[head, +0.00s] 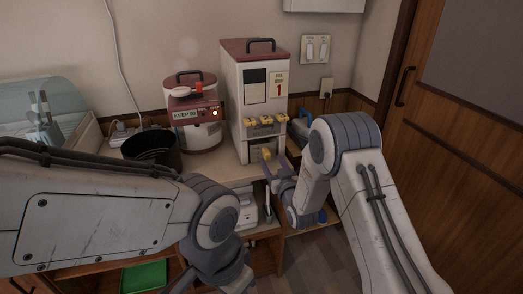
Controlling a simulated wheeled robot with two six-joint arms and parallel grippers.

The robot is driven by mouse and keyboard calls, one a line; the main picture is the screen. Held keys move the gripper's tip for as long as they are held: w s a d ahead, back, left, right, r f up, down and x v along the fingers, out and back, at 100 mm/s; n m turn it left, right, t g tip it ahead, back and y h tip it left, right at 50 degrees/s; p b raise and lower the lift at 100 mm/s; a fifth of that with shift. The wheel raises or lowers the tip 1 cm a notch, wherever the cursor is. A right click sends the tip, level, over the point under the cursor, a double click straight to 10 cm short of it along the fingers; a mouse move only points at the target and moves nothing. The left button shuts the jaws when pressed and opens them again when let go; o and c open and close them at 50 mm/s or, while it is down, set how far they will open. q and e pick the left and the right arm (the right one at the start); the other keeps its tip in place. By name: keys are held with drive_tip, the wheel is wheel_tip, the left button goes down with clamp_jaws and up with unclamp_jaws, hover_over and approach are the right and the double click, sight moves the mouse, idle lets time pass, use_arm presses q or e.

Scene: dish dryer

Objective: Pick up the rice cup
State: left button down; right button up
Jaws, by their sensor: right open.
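I cannot make out the rice cup for certain. A small yellow object (266,153) shows at the foot of the white rice dispenser (245,100), close to my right gripper; I cannot tell if it is the cup. My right gripper (273,166) is open at the counter's front edge, just in front of the dispenser. I cannot tell if its fingers touch the yellow object. My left gripper (240,281) is low at the bottom edge, partly cut off, and its fingers are not clear.
A red and white rice cooker (205,137) stands left of the dispenser. A black pot (150,147) is left of it, beside a clear-lidded dish dryer (42,105). A green tray (143,276) lies low at the left. A wooden door (450,155) is at the right.

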sight(268, 158)
drive_tip(key=shift+f+x, duration=0.15)
drive_tip(key=shift+x, duration=1.2)
drive_tip(key=shift+f+x, duration=0.1)
drive_tip(key=shift+x, duration=1.2)
drive_tip(key=shift+a, duration=0.15)
clamp_jaws()
